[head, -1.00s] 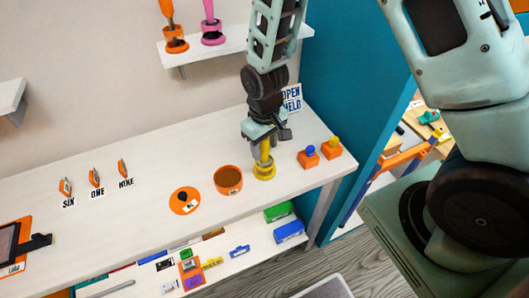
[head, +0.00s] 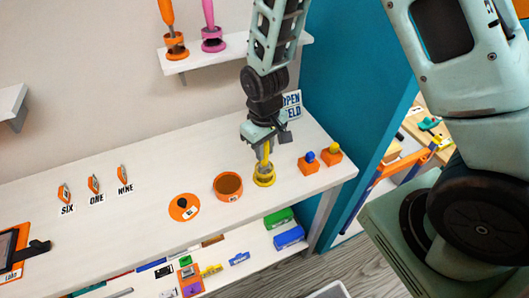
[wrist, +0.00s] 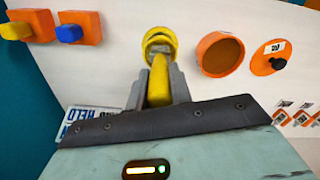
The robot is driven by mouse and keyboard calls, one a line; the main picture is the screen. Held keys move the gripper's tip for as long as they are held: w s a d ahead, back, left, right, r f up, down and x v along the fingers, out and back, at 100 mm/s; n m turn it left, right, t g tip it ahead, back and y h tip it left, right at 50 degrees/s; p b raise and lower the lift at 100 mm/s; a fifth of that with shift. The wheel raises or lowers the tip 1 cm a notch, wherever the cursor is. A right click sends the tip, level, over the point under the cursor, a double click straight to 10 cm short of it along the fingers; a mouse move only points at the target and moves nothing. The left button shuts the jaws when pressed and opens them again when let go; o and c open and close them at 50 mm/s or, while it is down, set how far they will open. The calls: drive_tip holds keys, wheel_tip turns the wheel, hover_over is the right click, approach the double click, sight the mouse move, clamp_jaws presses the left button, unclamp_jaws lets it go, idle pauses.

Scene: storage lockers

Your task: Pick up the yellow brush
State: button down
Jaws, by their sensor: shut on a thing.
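The yellow brush (wrist: 159,78) is between the fingers of my gripper (wrist: 160,85) in the wrist view. My gripper (head: 263,143) is shut on its upper part. In the head view the brush (head: 264,158) stands roughly upright below the fingers. Its lower end is at a round yellow holder (head: 264,180) on the white table. I cannot tell whether it is clear of the holder. The top of the brush is hidden by my gripper.
An orange bowl (head: 228,186) stands close to the left of the holder. Orange blocks with a blue button (head: 309,161) and a yellow button (head: 332,153) stand to the right. A sign (head: 291,104) is behind my arm. A wall shelf (head: 236,50) holds an orange and a pink brush.

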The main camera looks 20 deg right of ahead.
drive_tip(key=shift+r+b, duration=0.8)
drive_tip(key=shift+r, duration=3.6)
drive_tip(key=shift+a, duration=0.1)
